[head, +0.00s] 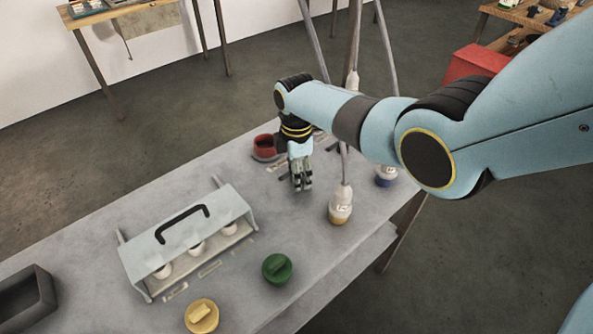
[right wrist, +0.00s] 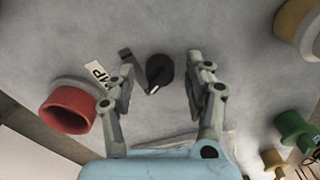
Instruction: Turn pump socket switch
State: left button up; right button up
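A small black rotary switch (right wrist: 159,70) with a white pointer mark stands on the grey table top in the right wrist view. A partly hidden label ending in "MP" (right wrist: 98,73) lies to its left. A red round socket (right wrist: 68,108) is further left; it also shows in the head view (head: 264,146). My right gripper (right wrist: 161,76) is open, with one finger on each side of the switch and a gap to it on both sides. In the head view my right gripper (head: 302,183) points down over the table and hides the switch. My left gripper is in neither view.
White corded plugs with a yellow base (head: 340,206) and a blue base (head: 386,176) stand to the right. A grey handled cover (head: 185,236) over white pieces, green (head: 277,268) and yellow (head: 201,316) round caps and a dark tray (head: 26,298) are nearer.

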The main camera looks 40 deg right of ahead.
jog(key=shift+r, duration=0.1)
notch_tip(320, 180, up, 12)
dwell(0.5)
dwell(0.5)
